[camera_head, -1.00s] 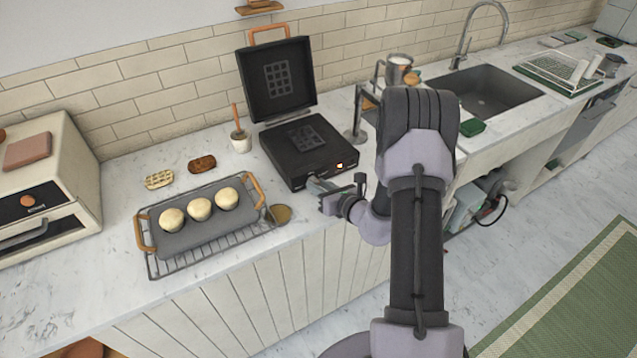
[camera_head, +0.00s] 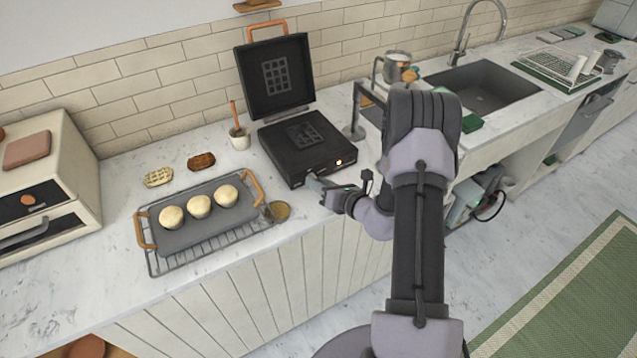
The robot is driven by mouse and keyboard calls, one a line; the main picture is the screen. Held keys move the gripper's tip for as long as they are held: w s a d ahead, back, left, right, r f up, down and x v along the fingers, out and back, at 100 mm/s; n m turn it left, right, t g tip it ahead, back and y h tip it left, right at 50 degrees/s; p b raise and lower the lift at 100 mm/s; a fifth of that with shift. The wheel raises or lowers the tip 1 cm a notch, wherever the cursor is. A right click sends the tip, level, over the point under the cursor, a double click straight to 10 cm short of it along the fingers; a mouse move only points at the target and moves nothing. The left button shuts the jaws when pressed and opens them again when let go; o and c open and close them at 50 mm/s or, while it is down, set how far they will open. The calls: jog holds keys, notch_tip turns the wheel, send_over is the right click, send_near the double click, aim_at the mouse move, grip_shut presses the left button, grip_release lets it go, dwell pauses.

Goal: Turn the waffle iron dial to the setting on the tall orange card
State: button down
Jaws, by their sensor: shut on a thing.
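The black waffle iron (camera_head: 305,152) stands on the counter with its lid (camera_head: 275,78) raised, an orange handle on top. A small amber light (camera_head: 339,162) glows at the right of its front face. My gripper (camera_head: 314,182) is at the lower front of the iron, shut on what appears to be the dial. The dial itself is hidden by the fingers, so its setting cannot be read. I cannot make out a tall orange card in this view.
A wire rack with a grey tray (camera_head: 190,238) of dough balls is left of my gripper, beside a small round dish (camera_head: 279,211). A small white pot (camera_head: 240,140) stands left of the iron. A metal stand (camera_head: 355,128) is close on the right.

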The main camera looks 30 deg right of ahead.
jog(key=c, duration=1.1)
grip_release()
jog(key=shift+c, duration=0.2)
jog(key=p+v, duration=0.2)
jog(key=v, duration=1.5)
jog(key=shift+s, duration=0.2)
